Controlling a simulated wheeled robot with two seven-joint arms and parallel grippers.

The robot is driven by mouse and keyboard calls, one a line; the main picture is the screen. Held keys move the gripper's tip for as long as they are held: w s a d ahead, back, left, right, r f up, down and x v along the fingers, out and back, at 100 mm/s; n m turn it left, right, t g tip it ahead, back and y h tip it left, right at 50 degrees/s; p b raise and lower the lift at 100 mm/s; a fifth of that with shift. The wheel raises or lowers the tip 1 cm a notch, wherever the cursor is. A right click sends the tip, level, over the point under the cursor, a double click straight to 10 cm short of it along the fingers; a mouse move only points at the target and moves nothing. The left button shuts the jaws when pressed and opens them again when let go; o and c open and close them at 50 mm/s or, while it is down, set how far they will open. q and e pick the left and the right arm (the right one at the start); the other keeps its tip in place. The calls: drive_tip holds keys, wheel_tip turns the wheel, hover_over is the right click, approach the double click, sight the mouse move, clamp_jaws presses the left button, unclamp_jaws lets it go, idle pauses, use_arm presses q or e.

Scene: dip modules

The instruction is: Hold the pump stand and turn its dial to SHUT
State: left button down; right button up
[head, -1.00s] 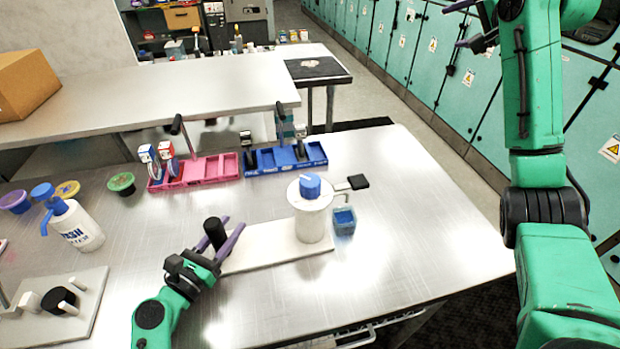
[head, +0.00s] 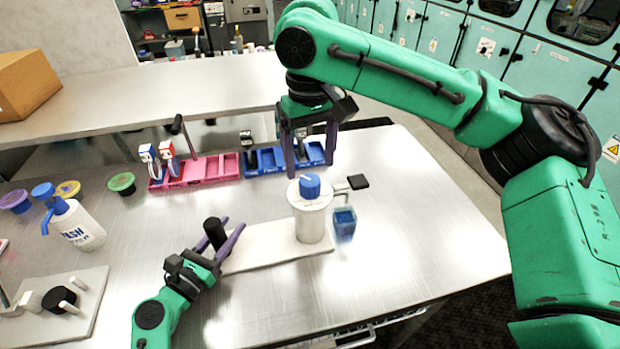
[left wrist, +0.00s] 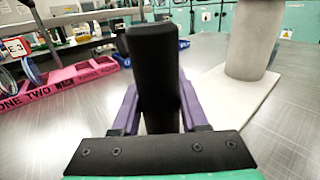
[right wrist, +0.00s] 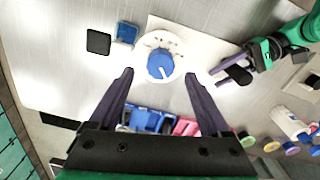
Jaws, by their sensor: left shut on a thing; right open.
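The pump stand has a white base plate (head: 265,246), a white cylinder (head: 311,222), a black upright post (head: 212,228) and a blue dial (head: 310,186) on top. My left gripper (head: 228,240) is shut on the black post, which also shows between its fingers in the left wrist view (left wrist: 157,75). My right gripper (head: 310,172) is open and empty, its fingers pointing down above and around the dial's far side. In the right wrist view the dial (right wrist: 160,64) lies ahead, between and beyond the fingertips. Its white pointer line shows; the label marks are too small to read.
A small blue container (head: 344,222) and a black pad on an arm (head: 357,181) stand right of the cylinder. Pink (head: 205,170) and blue (head: 262,160) trays lie behind. A white pump bottle (head: 78,226) stands left. The table's right side is clear.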

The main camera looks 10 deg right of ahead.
sight(310, 179)
wheel_tip(310, 179, down, 5)
drive_tip(key=shift+f, duration=0.2)
clamp_jaws()
drive_tip(key=shift+n, duration=0.4)
drive_tip(key=n, duration=0.3)
drive_tip(key=shift+n, duration=0.3)
drive_tip(key=n, duration=0.3)
drive_tip(key=shift+n, duration=0.3)
use_arm(q)
drive_tip(key=shift+f, duration=0.1)
use_arm(e)
drive_tip(key=n, duration=0.4)
drive_tip(key=shift+r, duration=0.1)
drive_tip(key=shift+n, duration=1.9)
